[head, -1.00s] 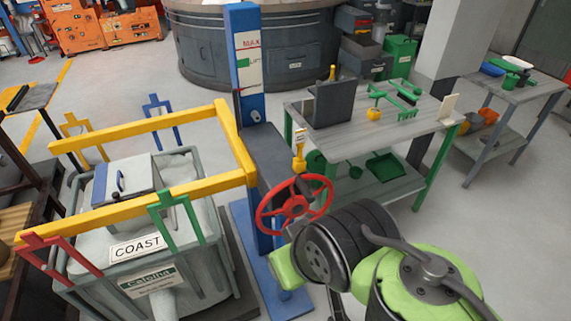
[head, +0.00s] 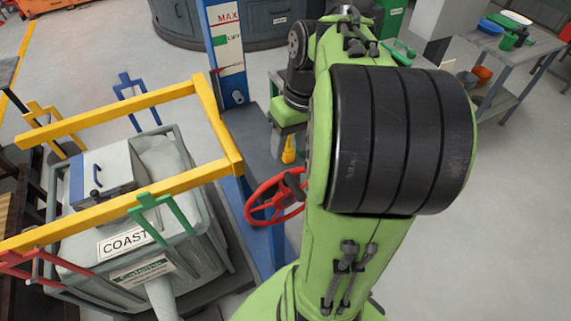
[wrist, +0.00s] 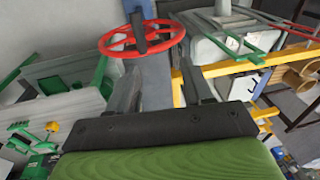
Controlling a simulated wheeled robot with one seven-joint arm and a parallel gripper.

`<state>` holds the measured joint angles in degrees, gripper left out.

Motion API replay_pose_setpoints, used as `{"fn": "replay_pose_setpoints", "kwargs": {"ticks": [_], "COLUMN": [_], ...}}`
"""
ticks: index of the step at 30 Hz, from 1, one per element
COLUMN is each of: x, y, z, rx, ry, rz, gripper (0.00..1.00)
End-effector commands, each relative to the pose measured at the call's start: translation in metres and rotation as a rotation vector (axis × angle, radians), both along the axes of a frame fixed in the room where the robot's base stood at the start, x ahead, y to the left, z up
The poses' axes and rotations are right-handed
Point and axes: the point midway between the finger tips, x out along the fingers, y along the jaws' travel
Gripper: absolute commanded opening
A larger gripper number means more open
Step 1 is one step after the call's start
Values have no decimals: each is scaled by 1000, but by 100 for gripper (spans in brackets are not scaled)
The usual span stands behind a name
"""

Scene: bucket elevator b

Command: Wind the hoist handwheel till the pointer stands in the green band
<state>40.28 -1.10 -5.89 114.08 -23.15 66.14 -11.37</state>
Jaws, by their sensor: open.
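The red hoist handwheel (head: 262,199) is on the blue post, partly hidden by my arm in the head view. In the wrist view the handwheel (wrist: 112,43) shows whole, with its dark hub, beyond my fingertips. My gripper (wrist: 162,80) is open and empty, its two dark fingers apart and pointing at the wheel without visibly gripping the rim. The white scale (head: 230,54) on the post has MAX at top and a green band (head: 219,41) marked LIFT. A thin reddish pointer (head: 229,69) seems to stand below the band.
A yellow lifting frame (head: 170,180) spans the grey bucket marked COAST, left of the wheel. A yellow object (head: 288,151) stands by the post near my wrist. Open floor (head: 500,230) is at right.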

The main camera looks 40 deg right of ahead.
Motion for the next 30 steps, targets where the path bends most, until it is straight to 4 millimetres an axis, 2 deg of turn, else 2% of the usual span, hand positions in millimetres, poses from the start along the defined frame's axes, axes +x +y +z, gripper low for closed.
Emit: {"fn": "replay_pose_setpoints", "kwargs": {"ticks": [1, 3, 7, 11, 24, 30], "x": [-3, -7, -12, -11, -5, -4], "y": [-18, -37, -52, -48, -26, -22], "z": [1, -1, -8, -29, -135, -160], "rx": [22, 48, 72, 74, 74, 71], "ry": [22, 43, 60, 61, 63, 60], "rz": [-23, -38, -45, -42, -41, -43], "gripper": [51, 51, 51, 51, 51, 51]}}
